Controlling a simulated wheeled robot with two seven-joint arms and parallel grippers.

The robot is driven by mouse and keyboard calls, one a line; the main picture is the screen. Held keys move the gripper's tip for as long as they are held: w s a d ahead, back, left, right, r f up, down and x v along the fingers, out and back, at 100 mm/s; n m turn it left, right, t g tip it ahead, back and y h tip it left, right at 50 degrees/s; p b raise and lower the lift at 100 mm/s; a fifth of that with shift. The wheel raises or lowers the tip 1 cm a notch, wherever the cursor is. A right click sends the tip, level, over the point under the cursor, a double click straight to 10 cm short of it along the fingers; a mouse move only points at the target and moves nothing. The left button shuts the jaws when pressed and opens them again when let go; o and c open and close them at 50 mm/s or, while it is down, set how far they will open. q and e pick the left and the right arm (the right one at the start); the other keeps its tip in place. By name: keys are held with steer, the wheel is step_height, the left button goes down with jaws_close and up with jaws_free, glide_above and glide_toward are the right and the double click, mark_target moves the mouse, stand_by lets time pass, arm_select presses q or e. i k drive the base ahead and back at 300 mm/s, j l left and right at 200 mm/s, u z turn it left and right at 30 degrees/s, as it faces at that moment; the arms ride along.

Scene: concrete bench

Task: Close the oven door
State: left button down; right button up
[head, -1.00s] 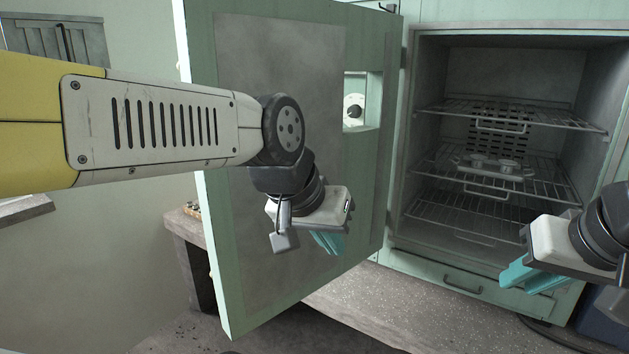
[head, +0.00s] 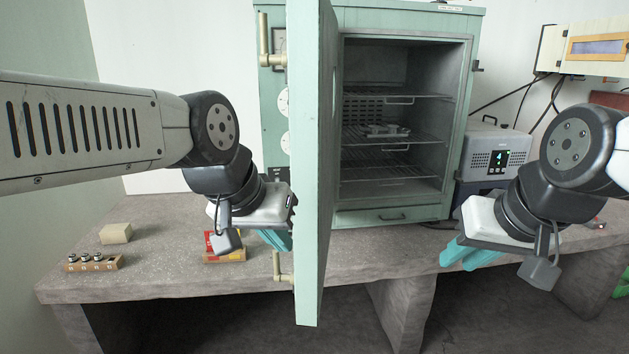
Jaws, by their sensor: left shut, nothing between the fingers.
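The pale green oven (head: 459,130) stands on the concrete bench with its wire racks showing. Its door (head: 314,240) is open and swung out towards me, seen nearly edge-on. My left gripper (head: 276,240) is shut and empty, on the left of the door, its fingertips close to the door's outer side; I cannot tell whether they touch. My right gripper (head: 466,255) is in front of the oven's right side, apart from the door, with its teal fingers pointing down-left. I cannot tell whether its fingers are open or shut.
On the bench (head: 170,222) at left are a rack of small weights (head: 95,262), a beige block (head: 116,233) and a red and yellow box (head: 225,248) below my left gripper. A grey device with a display (head: 497,150) stands right of the oven.

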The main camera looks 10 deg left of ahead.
mark_target(312, 26)
steer(key=k+j+z, duration=0.15)
steer(key=j, duration=0.25)
steer(key=j+z, duration=0.1)
steer(key=j, duration=0.35)
steer(key=k+j+z, duration=0.15)
steer(key=j, duration=0.25)
steer(key=k+j, duration=0.1)
steer(key=j, duration=0.25)
